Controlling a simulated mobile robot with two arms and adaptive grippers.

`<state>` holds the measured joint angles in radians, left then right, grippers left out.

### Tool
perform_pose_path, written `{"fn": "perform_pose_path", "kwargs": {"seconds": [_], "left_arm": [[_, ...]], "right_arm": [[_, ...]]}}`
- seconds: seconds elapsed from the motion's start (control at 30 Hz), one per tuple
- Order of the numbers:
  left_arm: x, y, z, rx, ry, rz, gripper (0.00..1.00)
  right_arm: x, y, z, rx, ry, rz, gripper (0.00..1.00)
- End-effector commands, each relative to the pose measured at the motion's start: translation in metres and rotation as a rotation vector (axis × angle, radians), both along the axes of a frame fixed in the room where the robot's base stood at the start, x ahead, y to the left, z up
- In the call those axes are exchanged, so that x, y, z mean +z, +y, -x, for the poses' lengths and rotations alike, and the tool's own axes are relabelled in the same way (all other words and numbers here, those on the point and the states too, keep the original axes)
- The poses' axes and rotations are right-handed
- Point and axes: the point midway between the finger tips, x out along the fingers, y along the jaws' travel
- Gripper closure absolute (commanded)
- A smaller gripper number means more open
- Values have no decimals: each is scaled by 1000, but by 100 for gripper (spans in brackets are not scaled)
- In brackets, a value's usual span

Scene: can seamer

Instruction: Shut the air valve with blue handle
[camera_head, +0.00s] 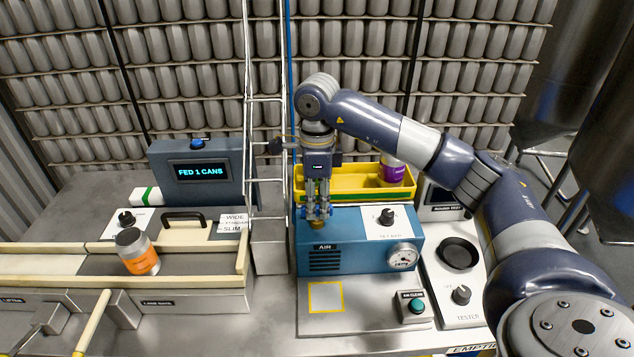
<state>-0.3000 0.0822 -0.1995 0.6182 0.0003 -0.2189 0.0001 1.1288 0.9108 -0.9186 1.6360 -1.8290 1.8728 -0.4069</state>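The blue air box (347,242), marked AIR, stands on the bench right of centre, with a dial gauge (402,257) on its front right. My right gripper (318,213) points straight down at the box's top left. Small blue parts show at its fingertips, with a brass fitting (318,226) just below; this looks like the air valve and its blue handle. The fingers hide most of it, so I cannot tell the handle's angle or whether the fingers grip it. My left gripper is not in view.
A yellow bin (345,183) with a purple-labelled can (392,170) stands behind the box. A wire can chute (267,130) rises close left of my gripper. A tester (456,270) is at right. An orange-labelled can (137,252) stands on the left track.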

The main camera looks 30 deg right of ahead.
Motion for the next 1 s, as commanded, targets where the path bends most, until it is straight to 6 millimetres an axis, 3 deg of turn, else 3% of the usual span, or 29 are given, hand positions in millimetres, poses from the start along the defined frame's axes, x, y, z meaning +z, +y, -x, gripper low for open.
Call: {"fn": "perform_pose_path", "kwargs": {"seconds": [0.3,0.5,0.73,1.0], "left_arm": [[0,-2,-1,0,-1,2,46],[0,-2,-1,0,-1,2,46],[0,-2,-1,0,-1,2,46],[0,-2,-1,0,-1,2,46]], "right_arm": [[70,0,-1,1,-8,-1,68],[94,-1,-1,-1,-5,1,68],[110,-1,-1,-2,-4,0,68],[113,0,0,-2,-1,0,68]]}}
